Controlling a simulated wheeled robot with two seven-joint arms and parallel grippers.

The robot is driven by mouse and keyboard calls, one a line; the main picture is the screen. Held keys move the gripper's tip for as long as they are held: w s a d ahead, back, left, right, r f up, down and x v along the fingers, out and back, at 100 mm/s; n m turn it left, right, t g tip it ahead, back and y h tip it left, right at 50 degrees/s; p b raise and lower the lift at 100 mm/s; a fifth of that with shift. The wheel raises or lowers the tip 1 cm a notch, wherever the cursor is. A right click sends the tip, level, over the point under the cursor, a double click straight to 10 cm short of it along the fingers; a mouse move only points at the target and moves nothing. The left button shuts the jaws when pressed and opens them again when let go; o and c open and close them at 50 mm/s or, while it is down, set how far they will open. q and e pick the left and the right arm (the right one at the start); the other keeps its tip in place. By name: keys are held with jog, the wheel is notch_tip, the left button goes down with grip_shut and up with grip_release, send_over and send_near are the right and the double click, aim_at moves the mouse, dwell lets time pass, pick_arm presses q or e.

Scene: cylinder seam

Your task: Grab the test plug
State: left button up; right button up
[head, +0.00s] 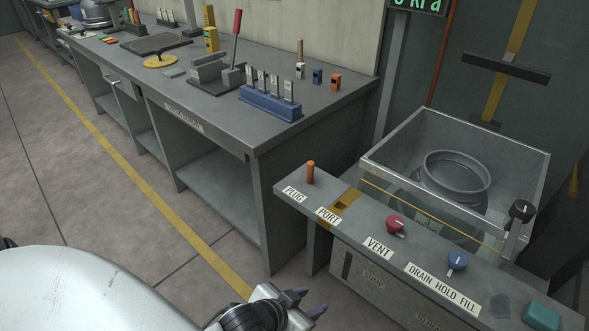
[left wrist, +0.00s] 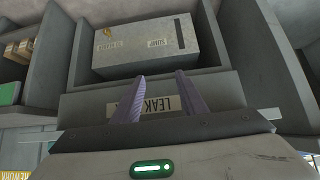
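The test plug, an orange-brown upright peg (head: 310,172), stands by the PLUG label at the left end of the grey control shelf (head: 345,222) in the head view. My left gripper (head: 308,301) is low at the bottom of the head view, in front of the shelf and apart from the plug. In the left wrist view its two purple-grey fingers (left wrist: 161,80) stand apart with nothing between them. The plug is not seen in the left wrist view. My right gripper is in neither view.
A clear-walled tank (head: 400,150) stands behind. A long workbench (head: 265,135) is at left. A grey SUMP box (left wrist: 160,45) shows in the wrist view.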

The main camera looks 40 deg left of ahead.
pick_arm(q)
jog(key=w+a+r+n+t+y+b, duration=0.1)
jog(key=w+a+r+n+y+b, duration=0.15)
jog(key=w+a+r, duration=0.5)
jog(key=n+t+y, duration=0.2)
jog(key=n+y, duration=0.1)
jog(key=y, duration=0.1)
send_near(310, 169)
jog(key=shift+w+a+f+h+b, duration=0.15)
jog(key=shift+w+f+b, duration=0.05)
jog(key=shift+f, duration=0.2)
jog(key=shift+w+a+f+h+b, duration=0.1)
jog(key=shift+w+a+f+b, duration=0.05)
jog(key=shift+w+a+f, duration=0.15)
jog(key=x, duration=0.3)
jog(key=shift+w+a, duration=0.1)
jog(key=shift+w, duration=0.25)
jog(key=shift+w+a+f+b, duration=0.2)
jog(key=shift+w+b, duration=0.1)
jog(key=shift+w, duration=0.15)
jog(key=x, duration=0.5)
jog(key=shift+w+r+b, duration=0.1)
jog(key=shift+r+b, duration=0.1)
jog(key=shift+b, duration=0.15)
grip_shut()
